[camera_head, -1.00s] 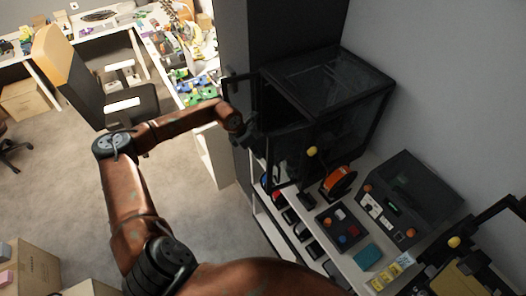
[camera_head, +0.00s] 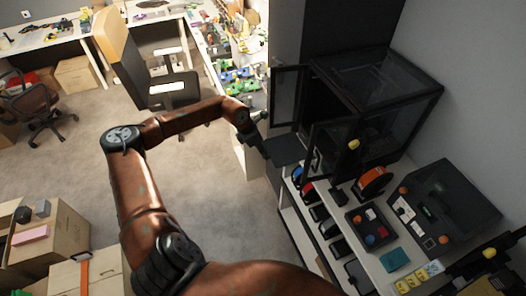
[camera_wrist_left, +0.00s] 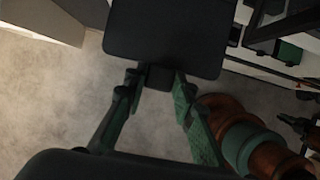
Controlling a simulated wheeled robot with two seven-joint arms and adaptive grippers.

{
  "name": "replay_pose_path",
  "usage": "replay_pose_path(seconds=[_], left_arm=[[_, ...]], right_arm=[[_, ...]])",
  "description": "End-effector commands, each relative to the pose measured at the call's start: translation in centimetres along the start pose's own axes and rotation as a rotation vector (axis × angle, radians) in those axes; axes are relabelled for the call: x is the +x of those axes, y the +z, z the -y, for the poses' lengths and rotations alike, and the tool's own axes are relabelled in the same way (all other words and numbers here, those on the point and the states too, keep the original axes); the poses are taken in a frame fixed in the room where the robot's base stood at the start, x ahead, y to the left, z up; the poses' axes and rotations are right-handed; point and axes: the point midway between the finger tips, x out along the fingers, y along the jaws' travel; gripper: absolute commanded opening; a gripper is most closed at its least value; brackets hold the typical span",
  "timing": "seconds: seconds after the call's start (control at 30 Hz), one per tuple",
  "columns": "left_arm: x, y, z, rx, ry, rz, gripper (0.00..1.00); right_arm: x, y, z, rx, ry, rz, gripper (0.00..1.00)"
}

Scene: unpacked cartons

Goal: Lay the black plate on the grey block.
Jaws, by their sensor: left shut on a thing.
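My left gripper (camera_head: 257,133) is shut on the black plate (camera_head: 286,150) and holds it by a small tab at its edge. The plate is in front of the open black enclosure, apart from the floor. In the left wrist view, the plate (camera_wrist_left: 165,38) fills the top middle, with the tab between the green-and-black fingers (camera_wrist_left: 158,80). A small grey block (camera_head: 42,208) sits in the carton at the lower left of the head view, near a pink block (camera_head: 30,235).
The black enclosure (camera_head: 375,100) has its door (camera_head: 285,97) standing open. The shelf unit below bears an orange spool (camera_head: 372,181), a button box (camera_head: 368,228) and a dark machine (camera_head: 446,208). An office chair (camera_head: 170,90) stands behind my arm. Carpet (camera_head: 225,215) lies clear beside the cartons (camera_head: 65,235).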

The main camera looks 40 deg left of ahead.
Motion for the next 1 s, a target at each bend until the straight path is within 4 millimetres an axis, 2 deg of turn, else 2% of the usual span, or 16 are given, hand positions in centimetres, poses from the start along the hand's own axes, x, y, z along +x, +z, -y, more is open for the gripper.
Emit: replay_pose_path(seconds=[0.53, 1.0], left_arm=[[-1.5, 0.3, -0.2, -0.003, 0.003, 0.001, 0.00], [-1.4, 0.3, -0.1, -0.004, 0.002, 0.001, 0.00]], right_arm=[[-0.6, -0.2, -0.1, 0.000, 0.001, -0.002, 0.14], [-0.6, 0.1, -0.2, 0.000, 0.002, 0.002, 0.14]])
